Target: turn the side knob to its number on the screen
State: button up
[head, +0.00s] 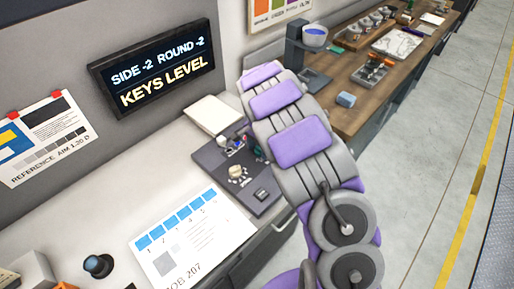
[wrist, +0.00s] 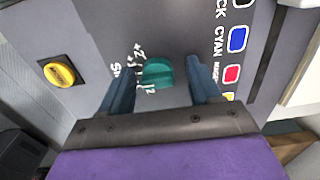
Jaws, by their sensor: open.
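The screen (head: 160,75) in the head view reads "SIDE -2 ROUND -2" and "KEYS LEVEL". In the wrist view the teal side knob (wrist: 158,73) stands on the grey panel (wrist: 100,30), with white scale marks and a partly hidden label starting "Si" at its left. My gripper (wrist: 162,68) is open, with one dark blue finger on each side of the knob. Gaps show between the knob and both fingers. The knob's pointer and exact setting are hard to read. In the head view my arm covers part of the panel (head: 212,157).
In the wrist view a yellow button (wrist: 60,73) is at left, and a column of colour keys, including a blue one (wrist: 238,40) and a red one (wrist: 232,75), is at right. A pale round knob (head: 236,172) and a job sheet (head: 190,245) show in the head view.

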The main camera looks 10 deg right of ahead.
jog(key=shift+d, duration=0.55)
jog(key=shift+c, duration=0.3)
jog(key=shift+d, duration=0.1)
jog(key=shift+c, duration=0.7)
jog(key=shift+a, duration=0.6)
jog(key=c, duration=0.6)
jog(key=shift+d+r, duration=0.1)
jog(key=shift+d, duration=0.05)
jog(key=shift+c, duration=1.2)
